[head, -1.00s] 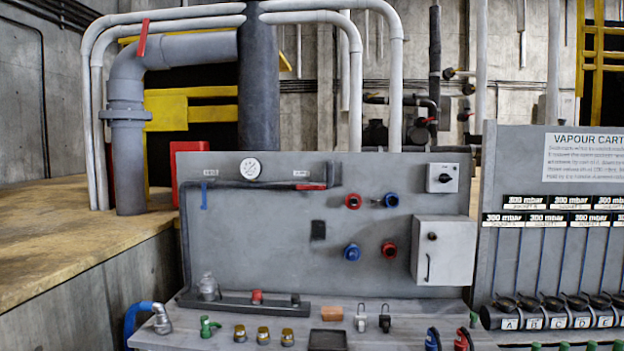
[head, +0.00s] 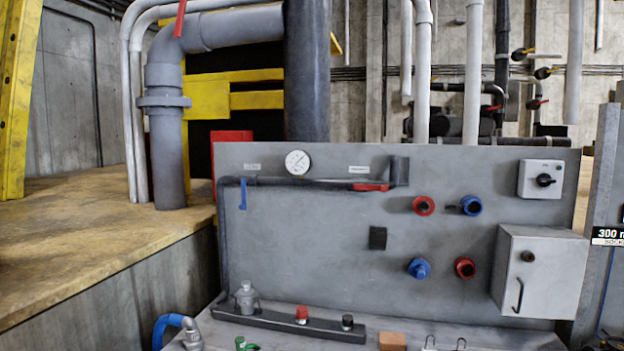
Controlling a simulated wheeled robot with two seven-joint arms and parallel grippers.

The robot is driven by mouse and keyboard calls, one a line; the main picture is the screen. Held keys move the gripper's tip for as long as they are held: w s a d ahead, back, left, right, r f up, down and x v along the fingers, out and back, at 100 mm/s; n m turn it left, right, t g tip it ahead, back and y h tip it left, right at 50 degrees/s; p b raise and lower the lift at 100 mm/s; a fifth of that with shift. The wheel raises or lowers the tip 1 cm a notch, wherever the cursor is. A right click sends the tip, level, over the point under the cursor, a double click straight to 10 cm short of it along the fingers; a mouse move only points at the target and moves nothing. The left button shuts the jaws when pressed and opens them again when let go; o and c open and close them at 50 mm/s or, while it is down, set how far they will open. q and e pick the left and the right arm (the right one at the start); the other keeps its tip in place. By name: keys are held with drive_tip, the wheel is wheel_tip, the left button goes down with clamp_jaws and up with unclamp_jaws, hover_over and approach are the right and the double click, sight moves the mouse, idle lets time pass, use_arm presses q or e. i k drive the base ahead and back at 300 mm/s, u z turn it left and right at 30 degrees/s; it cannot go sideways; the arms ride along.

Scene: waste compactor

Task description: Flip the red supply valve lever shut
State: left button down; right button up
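A red lever (head: 371,187) lies level on the dark pipe (head: 318,184) that runs along the upper part of the grey panel (head: 310,235). It is at the right end of the pipe, below a small white label. A blue lever (head: 243,193) hangs straight down near the left end of the same pipe. A round white gauge (head: 297,162) sits above the pipe between them. Another red lever (head: 180,18) stands upright on the large grey pipe at the upper left. Neither of my grippers shows in the head view.
Red and blue round fittings (head: 423,205) sit on the panel's right half, beside a rotary switch (head: 541,179) and a grey box (head: 540,272). A bench below holds a dark rail (head: 285,325) and small parts. A wooden-topped ledge (head: 90,235) lies left.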

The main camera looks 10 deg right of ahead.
sight(384, 188)
drive_tip(key=z, duration=0.2)
drive_tip(key=i, duration=0.95)
drive_tip(key=z, duration=1.15)
drive_tip(key=i, duration=0.4)
drive_tip(key=z, duration=0.45)
